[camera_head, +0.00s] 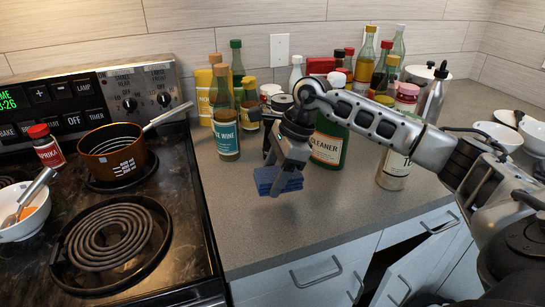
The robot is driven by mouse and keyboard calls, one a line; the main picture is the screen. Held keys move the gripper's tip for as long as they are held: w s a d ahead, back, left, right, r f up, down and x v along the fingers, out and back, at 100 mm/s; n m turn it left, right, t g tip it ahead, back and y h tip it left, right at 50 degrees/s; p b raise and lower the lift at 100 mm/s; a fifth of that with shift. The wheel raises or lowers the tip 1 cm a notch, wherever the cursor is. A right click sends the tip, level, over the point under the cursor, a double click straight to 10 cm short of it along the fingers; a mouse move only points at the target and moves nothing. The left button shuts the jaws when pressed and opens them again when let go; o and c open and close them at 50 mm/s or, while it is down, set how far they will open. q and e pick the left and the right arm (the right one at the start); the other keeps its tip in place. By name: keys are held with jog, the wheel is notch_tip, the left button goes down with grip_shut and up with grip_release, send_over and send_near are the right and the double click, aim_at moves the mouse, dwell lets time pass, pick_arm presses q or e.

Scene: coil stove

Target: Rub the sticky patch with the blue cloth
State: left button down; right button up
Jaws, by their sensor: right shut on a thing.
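My right gripper (279,173) comes in from the right and is shut on the blue cloth (278,182), which looks like a folded pad. It holds the cloth over the grey counter (255,225), right of the stove. I cannot tell whether the cloth touches the counter. I cannot make out a sticky patch; the gripper and cloth hide part of the counter. My left gripper is not in view.
The stove (190,240) at left carries an orange pan (112,158), a paprika jar (45,147) and a white bowl (20,228). The front counter is clear.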

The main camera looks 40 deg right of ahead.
jog(key=shift+r+p, duration=0.75)
jog(key=shift+r, duration=0.8)
